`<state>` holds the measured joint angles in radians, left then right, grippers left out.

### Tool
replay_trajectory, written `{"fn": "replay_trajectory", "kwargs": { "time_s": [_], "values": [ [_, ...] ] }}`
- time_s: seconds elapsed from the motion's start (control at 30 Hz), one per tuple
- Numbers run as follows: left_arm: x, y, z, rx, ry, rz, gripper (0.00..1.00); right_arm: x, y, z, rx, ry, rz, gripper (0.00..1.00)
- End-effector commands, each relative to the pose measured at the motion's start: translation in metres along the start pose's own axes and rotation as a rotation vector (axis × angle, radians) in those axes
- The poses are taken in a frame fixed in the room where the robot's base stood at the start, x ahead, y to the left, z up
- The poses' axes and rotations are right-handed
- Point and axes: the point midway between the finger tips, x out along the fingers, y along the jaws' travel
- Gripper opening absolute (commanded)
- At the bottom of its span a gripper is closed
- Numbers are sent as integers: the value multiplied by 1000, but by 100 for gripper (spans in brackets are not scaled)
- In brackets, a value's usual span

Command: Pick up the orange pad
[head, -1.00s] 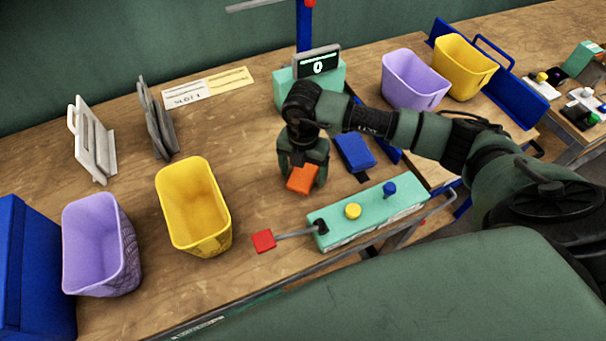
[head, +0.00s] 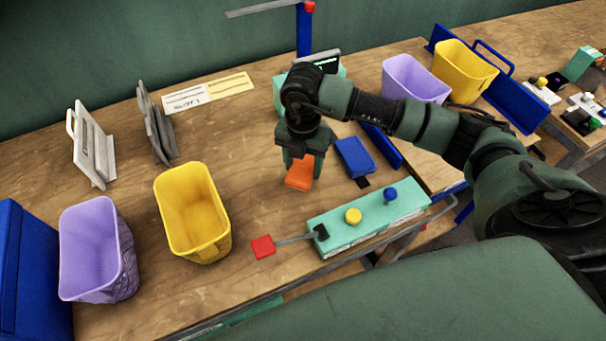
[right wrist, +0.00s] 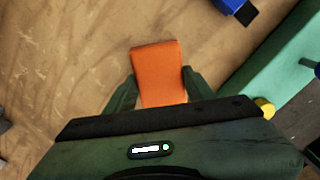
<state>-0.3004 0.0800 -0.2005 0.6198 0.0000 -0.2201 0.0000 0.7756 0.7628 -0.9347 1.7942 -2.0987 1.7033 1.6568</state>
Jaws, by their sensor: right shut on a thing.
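The orange pad (head: 299,174) is in the middle of the head view, above or on the wooden table; I cannot tell whether it touches the wood. My right gripper (head: 300,160) points down over it, with a finger on each side. In the right wrist view the orange pad (right wrist: 158,72) sticks out from between the two fingers of my right gripper (right wrist: 158,88), which is shut on it. The part of the pad nearest the palm is hidden. My left gripper does not show.
A teal button box (head: 370,216) with a red-ended lever stands in front, at the table edge. A blue block (head: 354,157) lies right of the pad. A yellow bin (head: 192,212) and a purple bin (head: 97,250) stand left. Bare wood lies between the yellow bin and the gripper.

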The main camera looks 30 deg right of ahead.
Motion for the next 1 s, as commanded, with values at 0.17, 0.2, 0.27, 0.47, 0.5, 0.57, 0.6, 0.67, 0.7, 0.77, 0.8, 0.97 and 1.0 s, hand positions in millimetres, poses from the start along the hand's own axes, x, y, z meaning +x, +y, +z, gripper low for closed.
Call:
{"fn": "replay_trajectory", "kwargs": {
  "time_s": [0.17, 0.2, 0.27, 0.47, 0.5, 0.57, 0.6, 0.67, 0.7, 0.77, 0.8, 0.97, 1.0],
  "values": [
    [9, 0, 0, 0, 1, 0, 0, -45, 1, 1, -2, -4, 5, 10],
    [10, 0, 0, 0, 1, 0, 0, -56, 1, 1, 0, -4, 5, 10],
    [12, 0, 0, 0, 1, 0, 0, -71, 1, 1, -1, -5, 4, 10],
    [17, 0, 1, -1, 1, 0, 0, -114, 1, 0, -1, -3, 3, 10],
    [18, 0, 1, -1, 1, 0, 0, -120, 1, 0, -1, -3, 3, 10],
    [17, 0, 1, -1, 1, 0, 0, -130, 0, 0, 0, -3, 2, 10],
    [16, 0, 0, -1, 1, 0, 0, -135, 0, 1, 1, -3, 1, 10],
    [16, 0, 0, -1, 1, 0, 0, -141, 0, 0, 0, -2, 1, 10],
    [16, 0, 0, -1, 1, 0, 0, -144, 0, 0, 0, -2, 1, 10],
    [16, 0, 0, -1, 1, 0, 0, -148, 0, 0, 0, -1, 0, 10],
    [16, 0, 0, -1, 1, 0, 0, -149, 0, 0, 0, 0, 0, 10],
    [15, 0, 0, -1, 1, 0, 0, -152, 0, 0, 1, -1, -1, 10],
    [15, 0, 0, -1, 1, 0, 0, -152, 0, 0, 1, 0, -1, 10]
  ]
}}
